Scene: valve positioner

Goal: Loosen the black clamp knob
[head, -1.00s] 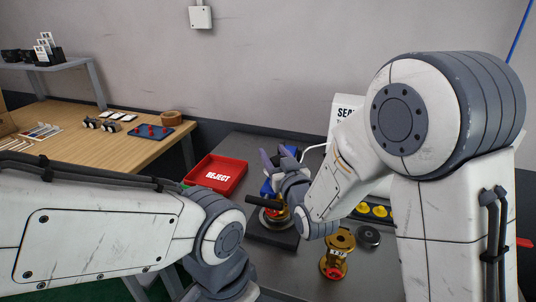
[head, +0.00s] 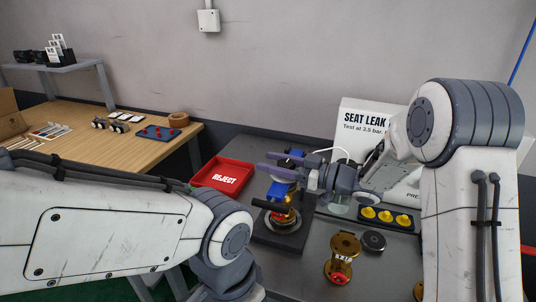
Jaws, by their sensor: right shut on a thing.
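A brass valve (head: 291,217) stands in a dark fixture (head: 283,239) on the grey bench. A black bar-shaped part (head: 269,205), which looks like the clamp knob, sticks out to the left at its top. A blue part (head: 283,188) shows above it. My right gripper (head: 268,163) reaches in from the right, above the black bar and apart from it. Its fingers point left and are shut across the blue part, which shows behind and below them. The grip itself is partly hidden. My left arm comes in at lower left; its gripper is out of frame.
A red REJECT tray (head: 240,184) lies left of the fixture. A second brass valve (head: 342,256), a dark round disc (head: 374,240) and a tray of yellow caps (head: 402,227) stand to the right. A white sign (head: 358,122) stands behind. A wooden table (head: 85,150) is at left.

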